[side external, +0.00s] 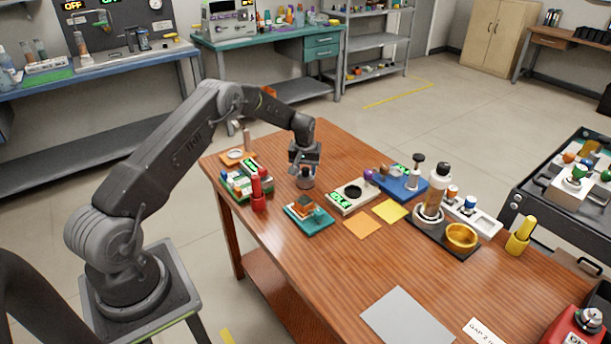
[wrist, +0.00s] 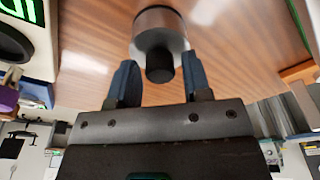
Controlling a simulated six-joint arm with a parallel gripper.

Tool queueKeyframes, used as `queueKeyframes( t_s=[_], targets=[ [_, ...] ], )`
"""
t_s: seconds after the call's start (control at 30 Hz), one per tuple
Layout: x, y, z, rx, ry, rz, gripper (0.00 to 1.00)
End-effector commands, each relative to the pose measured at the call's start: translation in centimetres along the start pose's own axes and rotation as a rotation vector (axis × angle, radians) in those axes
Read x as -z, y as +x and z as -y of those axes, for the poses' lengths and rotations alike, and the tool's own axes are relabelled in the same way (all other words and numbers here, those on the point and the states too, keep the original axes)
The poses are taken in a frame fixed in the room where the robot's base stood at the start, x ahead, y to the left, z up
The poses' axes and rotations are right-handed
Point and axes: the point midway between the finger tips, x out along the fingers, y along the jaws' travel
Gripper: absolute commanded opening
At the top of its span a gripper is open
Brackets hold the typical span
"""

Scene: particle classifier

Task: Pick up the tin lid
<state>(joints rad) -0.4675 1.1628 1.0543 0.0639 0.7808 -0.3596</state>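A small metal tin (side external: 306,183) stands on the wooden table just under my gripper. In the wrist view the tin (wrist: 158,23) has a grey-brown body, and its lid has a dark round knob (wrist: 159,66). My gripper (side external: 304,168) points down over the tin. In the wrist view its two blue fingers (wrist: 158,60) are apart, one on each side of the knob, with gaps visible. The fingers hold nothing. Most of the lid's rim is hard to make out.
A white box with a green display (side external: 352,197) stands to the right. A red bottle (side external: 258,192) and a green rack (side external: 240,183) stand to the left. A teal tray (side external: 309,220) lies in front. The table's near middle is clear around a grey sheet (side external: 407,318).

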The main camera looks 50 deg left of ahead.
Motion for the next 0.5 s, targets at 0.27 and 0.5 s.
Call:
queueKeyframes(
  t_s=[0.27, 0.5],
  targets=[
    [-0.01, -0.03, 0.0, 0.0, 0.0, 0.0, 0.18],
    [0.01, -0.05, -0.01, 0.0, 0.0, 0.0, 0.05]
  ],
)
